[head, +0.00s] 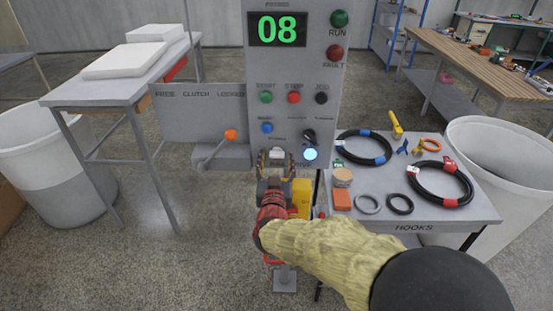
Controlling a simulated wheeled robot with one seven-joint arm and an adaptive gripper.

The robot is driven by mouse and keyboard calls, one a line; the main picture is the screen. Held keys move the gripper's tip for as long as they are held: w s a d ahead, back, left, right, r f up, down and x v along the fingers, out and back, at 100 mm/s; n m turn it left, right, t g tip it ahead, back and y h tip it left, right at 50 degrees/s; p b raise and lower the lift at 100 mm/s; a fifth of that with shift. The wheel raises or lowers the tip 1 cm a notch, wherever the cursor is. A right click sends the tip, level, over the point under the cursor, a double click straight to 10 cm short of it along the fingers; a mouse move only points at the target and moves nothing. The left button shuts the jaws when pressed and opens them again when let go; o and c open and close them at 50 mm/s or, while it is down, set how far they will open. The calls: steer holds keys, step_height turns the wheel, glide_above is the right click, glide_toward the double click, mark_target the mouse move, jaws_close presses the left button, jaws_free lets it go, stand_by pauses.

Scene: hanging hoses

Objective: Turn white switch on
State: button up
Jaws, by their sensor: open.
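A grey control panel (277,75) stands upright in front of me. My gripper (276,160) is at the panel's lower edge, with its two fingers apart. A small white piece (277,153), likely the white switch, shows between the fingertips. Its position, on or off, is too small to tell, and I cannot tell whether a finger touches it. A lit blue-white round button (310,154) is just right of the gripper, below a black knob (309,136). The gripper hides the panel's bottom part.
An orange-tipped lever (230,135) sticks out left of the gripper. A small table (470,208) with coiled hoses is close on the right. White bins (500,150) and a left table (75,92) stand at the sides.

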steer(key=s, duration=1.1)
steer(key=shift+a, duration=0.2)
